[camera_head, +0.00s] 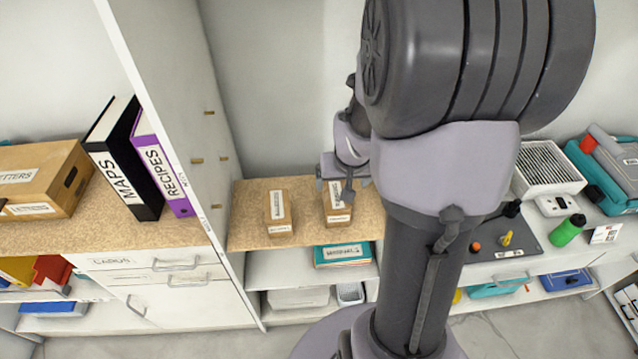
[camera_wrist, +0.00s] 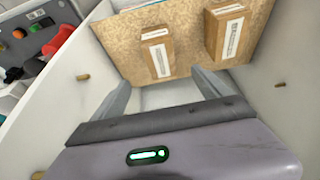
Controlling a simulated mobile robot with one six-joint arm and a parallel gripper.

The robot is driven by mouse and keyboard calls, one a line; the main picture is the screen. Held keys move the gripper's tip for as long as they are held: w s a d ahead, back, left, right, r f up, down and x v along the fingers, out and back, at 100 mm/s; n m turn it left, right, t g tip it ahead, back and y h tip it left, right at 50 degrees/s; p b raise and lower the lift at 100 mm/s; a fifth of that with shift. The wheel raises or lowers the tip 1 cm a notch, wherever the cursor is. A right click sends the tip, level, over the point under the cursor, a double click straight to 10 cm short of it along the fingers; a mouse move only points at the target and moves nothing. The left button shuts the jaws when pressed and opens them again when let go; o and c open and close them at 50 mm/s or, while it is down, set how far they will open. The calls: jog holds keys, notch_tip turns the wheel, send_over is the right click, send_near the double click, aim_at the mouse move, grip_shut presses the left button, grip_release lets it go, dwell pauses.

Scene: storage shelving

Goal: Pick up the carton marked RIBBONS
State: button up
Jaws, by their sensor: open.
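Two small brown cartons with white labels stand on the cork-topped shelf: the left carton (camera_head: 287,210) and the right carton (camera_head: 346,212). Their lettering is too small to read surely, so I cannot tell which is marked RIBBONS. My gripper (camera_head: 340,183) is at the right carton in the head view, partly covering it. In the wrist view my gripper (camera_wrist: 163,88) has its fingers spread, with nothing between them. One carton (camera_wrist: 150,36) lies just beyond the fingertips, and the other carton (camera_wrist: 216,50) is to its right.
The cork shelf (camera_head: 246,238) lies between white upright panels, with a tall left panel (camera_head: 165,90). A teal book (camera_head: 343,264) lies on the shelf below. MAPS (camera_head: 115,180) and RECIPES (camera_head: 158,170) binders stand left of the panel.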

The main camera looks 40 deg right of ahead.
aim_at(337, 196)
jog(key=b+x, duration=0.2)
jog(key=x, duration=0.8)
jog(key=shift+b, duration=0.4)
jog(key=b+x, duration=0.2)
jog(key=x, duration=0.3)
jog(key=shift+w+f+b, duration=0.1)
jog(key=shift+f+b, duration=0.05)
jog(key=shift+b, duration=0.15)
jog(key=shift+w, duration=0.1)
jog(key=shift+f, duration=0.1)
jog(key=shift+c, duration=0.2)
jog(key=c, duration=1.5)
